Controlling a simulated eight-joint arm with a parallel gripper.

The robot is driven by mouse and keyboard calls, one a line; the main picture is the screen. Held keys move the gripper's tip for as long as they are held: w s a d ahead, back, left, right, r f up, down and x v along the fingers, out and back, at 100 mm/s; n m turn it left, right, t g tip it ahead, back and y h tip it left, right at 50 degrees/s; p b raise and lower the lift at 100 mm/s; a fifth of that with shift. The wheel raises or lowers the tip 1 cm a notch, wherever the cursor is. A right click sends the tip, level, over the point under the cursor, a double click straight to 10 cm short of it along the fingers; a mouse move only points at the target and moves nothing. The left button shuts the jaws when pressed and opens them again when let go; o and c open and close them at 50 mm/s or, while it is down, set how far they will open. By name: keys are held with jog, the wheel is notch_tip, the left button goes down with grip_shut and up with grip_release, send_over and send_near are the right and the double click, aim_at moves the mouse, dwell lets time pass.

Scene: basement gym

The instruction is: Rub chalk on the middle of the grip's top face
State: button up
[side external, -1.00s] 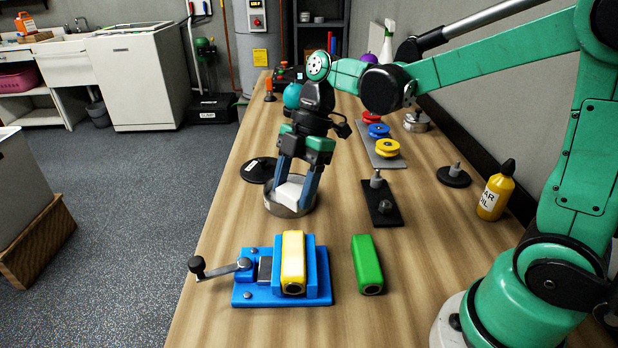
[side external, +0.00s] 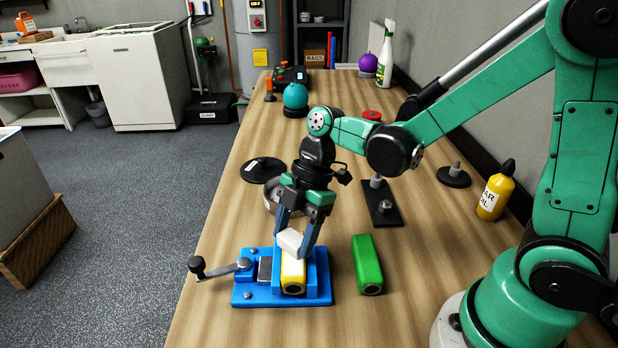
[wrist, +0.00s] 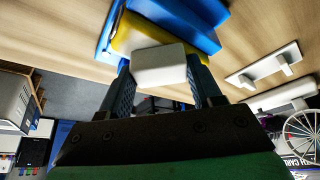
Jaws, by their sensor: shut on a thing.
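My gripper (side external: 296,240) is shut on a white chalk block (side external: 290,241). The chalk also shows between the fingers in the wrist view (wrist: 158,65). The yellow grip (side external: 293,276) lies clamped in the blue vise (side external: 318,284), and the chalk is over its far part. I cannot tell whether the chalk touches the grip's top face. The wrist view shows the yellow grip (wrist: 125,40) just behind the chalk, with its middle partly hidden.
A green grip (side external: 367,265) lies right of the vise. A black plate with pegs (side external: 381,203) and a yellow oil bottle (side external: 496,191) stand to the right. The vise handle (side external: 205,268) sticks out left.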

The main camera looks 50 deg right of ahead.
jog(key=shift+s+a, duration=0.95)
jog(key=shift+w+d, duration=2.4)
jog(key=shift+d, duration=0.05)
notch_tip(320, 180, up, 8)
jog(key=shift+s+a, duration=0.1)
